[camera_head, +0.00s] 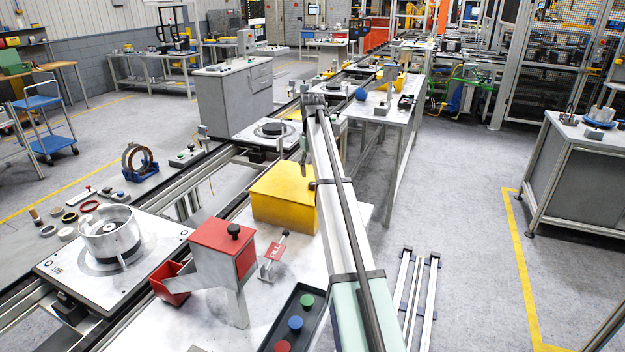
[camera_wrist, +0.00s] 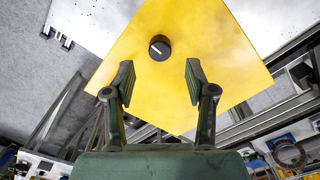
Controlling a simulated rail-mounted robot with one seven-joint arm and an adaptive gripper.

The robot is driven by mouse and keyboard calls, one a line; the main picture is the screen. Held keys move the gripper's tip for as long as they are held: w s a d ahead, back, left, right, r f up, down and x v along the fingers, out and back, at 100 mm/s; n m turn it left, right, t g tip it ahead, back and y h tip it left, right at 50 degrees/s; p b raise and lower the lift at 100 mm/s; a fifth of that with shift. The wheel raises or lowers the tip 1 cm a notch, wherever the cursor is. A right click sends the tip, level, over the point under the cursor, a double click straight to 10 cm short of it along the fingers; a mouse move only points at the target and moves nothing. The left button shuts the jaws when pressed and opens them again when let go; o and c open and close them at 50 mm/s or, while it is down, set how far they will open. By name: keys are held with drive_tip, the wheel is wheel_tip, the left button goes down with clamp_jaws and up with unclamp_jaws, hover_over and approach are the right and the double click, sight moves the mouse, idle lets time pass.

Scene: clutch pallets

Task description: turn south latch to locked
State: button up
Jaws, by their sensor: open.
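A round black knob (camera_wrist: 159,47) with a short white mark sits on the top face of a yellow box (camera_wrist: 205,50) in the wrist view. It looks like the latch, but I see no label naming it south. My gripper (camera_wrist: 158,80) is open and empty, its two fingers apart over the yellow face. The knob shows between and just beyond the fingertips, and I see no contact. In the head view the yellow box (camera_head: 280,205) stands on the bench, with my arm reaching over its right side.
A red box with a black knob (camera_head: 222,250) stands in front of the yellow box. A tray of coloured buttons (camera_head: 296,322) lies nearer. The floor to the right is mostly clear.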

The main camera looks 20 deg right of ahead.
sight(313, 183)
wheel_tip(313, 183, up, 7)
drive_tip(key=shift+f, duration=0.2)
idle(0.4)
